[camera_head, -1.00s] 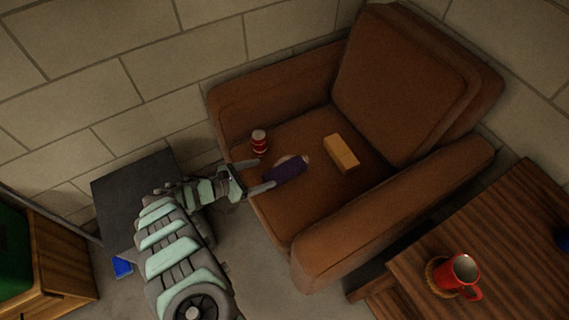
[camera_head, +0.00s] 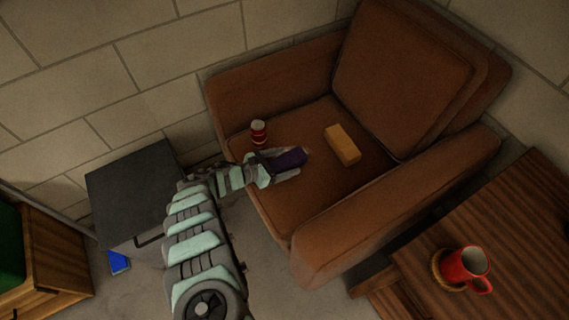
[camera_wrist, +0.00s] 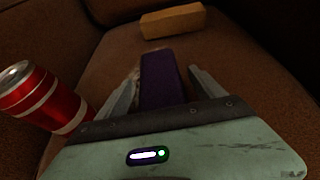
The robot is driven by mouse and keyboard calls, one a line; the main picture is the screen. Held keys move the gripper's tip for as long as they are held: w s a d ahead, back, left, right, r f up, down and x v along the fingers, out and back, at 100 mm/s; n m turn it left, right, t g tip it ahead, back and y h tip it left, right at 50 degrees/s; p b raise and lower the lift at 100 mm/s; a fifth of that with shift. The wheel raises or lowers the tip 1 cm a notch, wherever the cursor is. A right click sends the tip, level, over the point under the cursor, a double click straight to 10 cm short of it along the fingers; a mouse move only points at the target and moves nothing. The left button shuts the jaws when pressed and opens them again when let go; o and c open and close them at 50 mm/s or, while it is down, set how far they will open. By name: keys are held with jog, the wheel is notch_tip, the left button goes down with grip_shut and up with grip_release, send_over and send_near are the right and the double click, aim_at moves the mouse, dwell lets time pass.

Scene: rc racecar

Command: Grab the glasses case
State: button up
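A dark purple oblong object (camera_head: 291,158), which looks like the glasses case, lies on the seat of the brown armchair (camera_head: 318,232). My gripper (camera_head: 287,161) reaches over the front of the seat, with its fingers along both sides of the case. In the wrist view, the purple case (camera_wrist: 162,80) lies lengthwise between the fingertips of my gripper (camera_wrist: 165,75). A gap shows between the case and each finger, so the gripper is open around it. The near end of the case is hidden behind the gripper body.
A red and white can (camera_head: 258,132) stands on the seat close to the gripper's left; it also shows in the wrist view (camera_wrist: 38,97). An orange-tan block (camera_head: 342,145) lies beyond the case. The armrests flank the seat. A red mug (camera_head: 464,267) stands on the wooden table (camera_head: 500,215).

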jog(key=c, duration=1.5)
jog(key=shift+r, duration=0.1)
